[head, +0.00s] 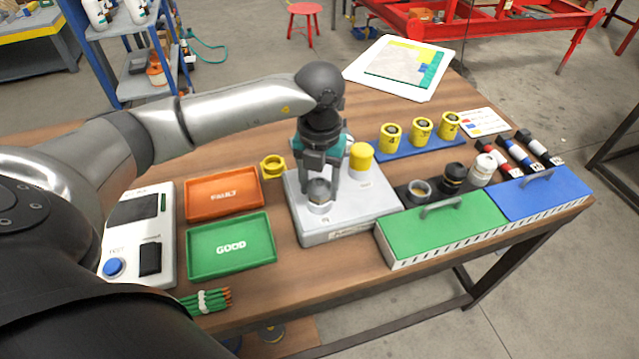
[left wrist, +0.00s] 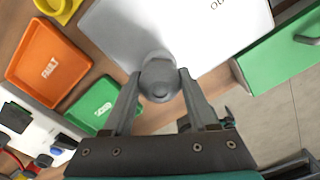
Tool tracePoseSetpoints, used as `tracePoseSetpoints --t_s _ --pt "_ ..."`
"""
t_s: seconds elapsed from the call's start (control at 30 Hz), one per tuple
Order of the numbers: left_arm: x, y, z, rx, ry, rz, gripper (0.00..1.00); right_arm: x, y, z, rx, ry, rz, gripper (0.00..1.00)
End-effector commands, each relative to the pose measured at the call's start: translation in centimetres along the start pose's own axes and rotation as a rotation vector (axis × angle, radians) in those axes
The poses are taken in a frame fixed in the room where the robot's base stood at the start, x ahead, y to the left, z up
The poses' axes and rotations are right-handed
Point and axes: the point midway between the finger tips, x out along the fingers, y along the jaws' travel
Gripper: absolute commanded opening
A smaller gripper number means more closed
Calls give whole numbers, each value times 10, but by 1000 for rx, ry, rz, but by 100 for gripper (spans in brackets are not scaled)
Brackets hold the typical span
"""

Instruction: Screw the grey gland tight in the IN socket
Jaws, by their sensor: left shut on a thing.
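The grey gland (head: 319,190) stands upright at the left socket of the light grey pump block (head: 340,226); the IN label is hidden or too small to read. My left gripper (head: 320,184) comes down from above and is shut on the gland. In the left wrist view the gland (left wrist: 160,78) sits between the two fingertips (left wrist: 160,84), over the block (left wrist: 205,30). How deep the gland sits in the socket cannot be told. A yellow cap (head: 361,157) stands on the block's other socket. My right gripper is not in view.
Orange FAULT tray (head: 222,192) and green GOOD tray (head: 231,247) lie left of the block, with a yellow ring (head: 272,167) behind. Green (head: 440,232) and blue (head: 540,193) lidded boxes stand right. Several yellow cups stand on a blue strip (head: 390,150) behind.

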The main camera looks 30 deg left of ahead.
Motion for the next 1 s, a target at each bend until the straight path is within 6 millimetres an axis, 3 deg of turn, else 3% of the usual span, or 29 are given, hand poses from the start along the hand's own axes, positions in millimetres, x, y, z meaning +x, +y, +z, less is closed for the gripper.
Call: tracePoseSetpoints --t_s 1.0 --pt "0 0 0 792 -2 1 5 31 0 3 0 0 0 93"
